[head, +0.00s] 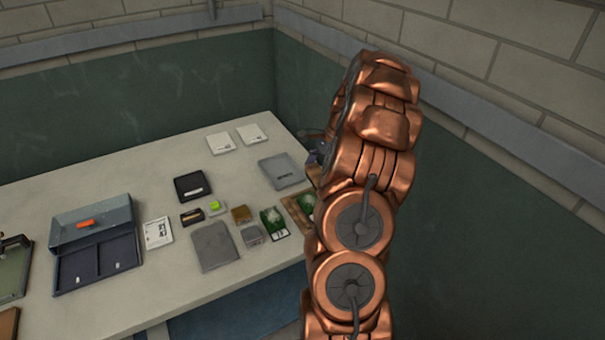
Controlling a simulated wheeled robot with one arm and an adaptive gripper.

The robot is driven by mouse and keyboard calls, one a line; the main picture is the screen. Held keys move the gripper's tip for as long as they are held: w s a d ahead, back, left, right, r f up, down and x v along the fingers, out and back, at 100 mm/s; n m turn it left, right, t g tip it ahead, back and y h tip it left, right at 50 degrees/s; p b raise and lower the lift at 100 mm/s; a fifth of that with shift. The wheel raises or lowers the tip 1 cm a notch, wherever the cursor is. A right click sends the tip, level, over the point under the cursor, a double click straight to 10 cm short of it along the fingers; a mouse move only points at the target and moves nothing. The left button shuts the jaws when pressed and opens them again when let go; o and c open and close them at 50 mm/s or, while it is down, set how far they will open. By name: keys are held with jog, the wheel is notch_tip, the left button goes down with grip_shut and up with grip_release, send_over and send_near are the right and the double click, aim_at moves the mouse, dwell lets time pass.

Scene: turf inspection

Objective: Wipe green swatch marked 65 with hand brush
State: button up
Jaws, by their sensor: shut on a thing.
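Two green swatches are in the head view. One green swatch with a white label (274,222) lies near the table's right front edge. The other green swatch (306,204) lies on a brown board (293,208), partly behind my arm. Their numbers are too small to read, so I cannot tell which is 65. My gripper (317,154) shows only as a dark sliver left of my copper arm, over the table's right end. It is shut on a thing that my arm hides. I cannot make out the hand brush.
A grey tray (281,171) lies behind. A blue-grey open case (94,245) stands left. The table's back left is clear.

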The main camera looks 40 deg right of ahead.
jog(key=shift+r+p, duration=0.3)
jog(key=shift+r, duration=1.25)
